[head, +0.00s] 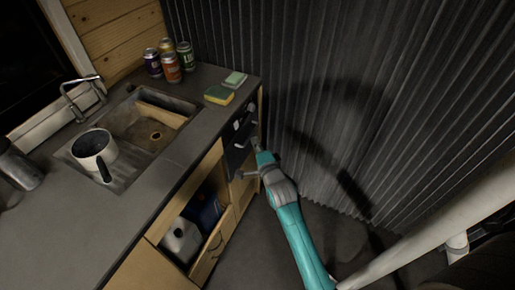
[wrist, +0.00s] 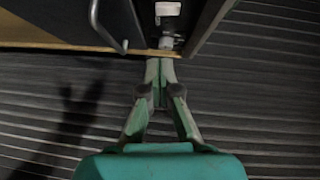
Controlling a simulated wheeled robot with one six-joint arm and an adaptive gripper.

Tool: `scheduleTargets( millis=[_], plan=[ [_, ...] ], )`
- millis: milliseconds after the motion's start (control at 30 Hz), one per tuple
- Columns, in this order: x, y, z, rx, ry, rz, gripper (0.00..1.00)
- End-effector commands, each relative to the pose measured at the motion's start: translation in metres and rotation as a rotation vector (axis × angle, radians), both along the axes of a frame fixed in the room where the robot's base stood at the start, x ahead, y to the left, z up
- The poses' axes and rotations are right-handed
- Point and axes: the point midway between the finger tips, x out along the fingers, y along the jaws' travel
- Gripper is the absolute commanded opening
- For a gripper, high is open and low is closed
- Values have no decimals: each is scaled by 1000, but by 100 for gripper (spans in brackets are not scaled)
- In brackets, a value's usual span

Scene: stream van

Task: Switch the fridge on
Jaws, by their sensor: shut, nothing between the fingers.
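The dark front (head: 236,158) set into the end of the wooden counter unit looks like the fridge. In the wrist view a dark door (wrist: 75,18) with a curved metal handle (wrist: 111,28) is at the upper left. A small white plate (wrist: 168,9) sits in a dark recess to its right, with a small grey part (wrist: 168,42) near it. I cannot tell which part is the switch. My gripper (wrist: 160,62) is shut and empty, its tips close to the grey part; contact is unclear. In the head view my gripper (head: 256,146) is in front of the dark front.
An open cupboard below holds a white container (head: 182,240). A corrugated wall (head: 350,90) is at the right; floor beside the unit is clear.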

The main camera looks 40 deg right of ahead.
Motion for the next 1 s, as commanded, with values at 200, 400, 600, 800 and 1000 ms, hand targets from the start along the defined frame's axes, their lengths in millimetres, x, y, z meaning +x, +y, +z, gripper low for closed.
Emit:
scheduleTargets(
  millis=[200, 400, 600, 800, 1000],
  plan=[
    [36, -17, -2, -1, -2, 0, 0],
    [62, -17, -7, -2, 1, 2, 0],
    [79, -11, -9, -1, 0, 1, 0],
    [85, -9, -9, -1, 0, 0, 0],
    [85, -9, -9, 0, 0, 0, 0]
  ],
)
